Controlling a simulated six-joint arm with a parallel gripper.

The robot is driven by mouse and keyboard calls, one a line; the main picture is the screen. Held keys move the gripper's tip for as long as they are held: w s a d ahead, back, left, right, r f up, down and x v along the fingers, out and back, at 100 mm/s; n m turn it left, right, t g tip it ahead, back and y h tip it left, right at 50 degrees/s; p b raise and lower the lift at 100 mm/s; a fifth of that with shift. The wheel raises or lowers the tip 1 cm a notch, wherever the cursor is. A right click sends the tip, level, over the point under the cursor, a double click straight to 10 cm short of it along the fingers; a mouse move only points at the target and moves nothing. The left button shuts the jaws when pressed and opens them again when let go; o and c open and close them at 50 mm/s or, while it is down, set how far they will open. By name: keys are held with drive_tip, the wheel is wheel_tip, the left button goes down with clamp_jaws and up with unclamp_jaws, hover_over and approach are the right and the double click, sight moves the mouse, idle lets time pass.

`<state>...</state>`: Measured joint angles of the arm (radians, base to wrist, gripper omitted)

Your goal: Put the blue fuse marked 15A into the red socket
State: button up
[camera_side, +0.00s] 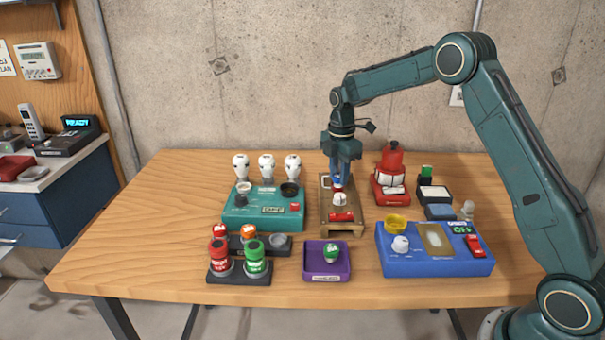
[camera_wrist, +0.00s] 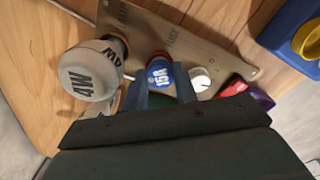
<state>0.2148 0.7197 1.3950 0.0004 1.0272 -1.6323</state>
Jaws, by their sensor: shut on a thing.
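The blue fuse (camera_wrist: 158,74) shows its white "15A" marking in the wrist view. My gripper (camera_wrist: 161,88) is shut on it, one finger on each side. The red socket (camera_wrist: 156,56) shows as a reddish rim just beyond the fuse, on a board lettered "FUSE". In the side view my gripper (camera_side: 338,176) points down over the wooden board, with the blue fuse (camera_side: 337,181) directly above or in the red socket (camera_side: 337,189). I cannot tell how deep the fuse sits, since the fingers and fuse hide the socket's inside.
The board (camera_side: 327,209) also carries a white knob (camera_side: 340,199) and red switch (camera_side: 343,216). A teal box (camera_side: 240,216) with white bulbs stands left, a red device (camera_side: 390,170) right, a blue box (camera_side: 400,262) front right.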

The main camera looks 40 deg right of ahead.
sight(338, 176)
drive_tip(key=shift+f, duration=0.15)
drive_tip(key=o, duration=0.7)
wheel_tip(338, 176, up, 11)
drive_tip(key=shift+r, duration=0.1)
idle(1.3)
idle(0.4)
